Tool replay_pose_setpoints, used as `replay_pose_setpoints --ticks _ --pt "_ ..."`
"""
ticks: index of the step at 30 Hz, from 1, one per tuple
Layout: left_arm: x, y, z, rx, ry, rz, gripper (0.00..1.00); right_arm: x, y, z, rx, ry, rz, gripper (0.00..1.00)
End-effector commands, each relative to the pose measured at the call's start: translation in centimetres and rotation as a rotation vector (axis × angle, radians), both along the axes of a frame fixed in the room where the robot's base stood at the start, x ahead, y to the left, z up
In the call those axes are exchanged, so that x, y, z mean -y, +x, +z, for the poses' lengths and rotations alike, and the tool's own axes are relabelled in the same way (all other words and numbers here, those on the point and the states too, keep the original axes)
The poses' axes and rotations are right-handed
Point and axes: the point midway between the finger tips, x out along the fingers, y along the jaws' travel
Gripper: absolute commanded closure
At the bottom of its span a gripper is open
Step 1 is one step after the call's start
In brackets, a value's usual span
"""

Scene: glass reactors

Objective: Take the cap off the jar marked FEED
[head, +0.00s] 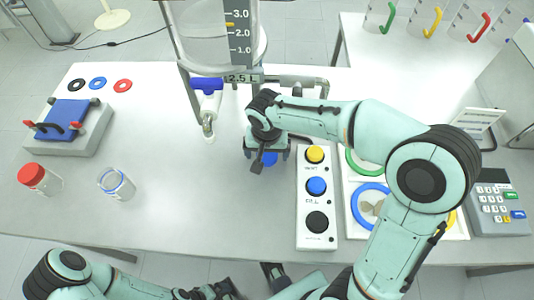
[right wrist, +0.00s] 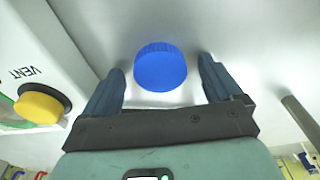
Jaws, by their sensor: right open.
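A round blue cap (right wrist: 160,67) with a ribbed edge lies between the two fingers of my right gripper (right wrist: 160,78) in the right wrist view. The fingers are open, with a gap on each side of the cap. In the head view the blue cap (head: 269,159) shows under my right gripper (head: 266,154), on the table beside the button box. The jar body below the cap is mostly hidden, and I cannot read a FEED mark. Dark parts of my left gripper show at the bottom edge of the head view; its fingers are unclear.
A button box (head: 317,235) stands right of the cap. A large glass vessel (head: 215,40) with a blue-handled tap (head: 207,88) is behind. A red-capped jar (head: 38,177) and an open jar (head: 116,184) stand left. The table front between them and the box is clear.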

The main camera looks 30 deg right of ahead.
Motion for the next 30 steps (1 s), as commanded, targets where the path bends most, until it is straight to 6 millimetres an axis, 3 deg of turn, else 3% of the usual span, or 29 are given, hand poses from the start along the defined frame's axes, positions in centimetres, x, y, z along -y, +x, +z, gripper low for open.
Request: replay_pose_setpoints --ticks 1,2,6,7,10,11,20,26,30 --pt "0.0 0.0 0.0 0.0 0.0 0.0 0.0 0.0 0.0 0.0 0.0 0.0 0.0 0.08" --pt "0.0 0.0 0.0 0.0 0.0 0.0 0.0 0.0 0.0 0.0 0.0 0.0 0.0 0.14" --pt "0.0 0.0 0.0 0.0 0.0 0.0 0.0 0.0 0.0 0.0 0.0 0.0 0.0 0.6" --pt "0.0 0.0 0.0 0.0 0.0 0.0 0.0 0.0 0.0 0.1 0.0 0.0 0.0 0.67" --pt "0.0 0.0 0.0 0.0 0.0 0.0 0.0 0.0 0.0 0.1 0.0 0.0 0.0 0.67" --pt "0.0 0.0 0.0 0.0 0.0 0.0 0.0 0.0 0.0 0.1 0.0 0.0 0.0 0.72" --pt "0.0 0.0 0.1 0.0 0.0 0.0 0.0 0.0 0.0 0.4 0.001 0.0 0.0 0.72" --pt "0.0 0.1 0.5 0.001 0.0 -0.001 0.0 0.0 0.1 2.6 0.005 0.001 -0.001 0.72" --pt "0.0 0.3 1.0 0.003 0.0 0.0 0.0 -0.1 0.1 5.8 0.007 0.002 0.001 0.72"
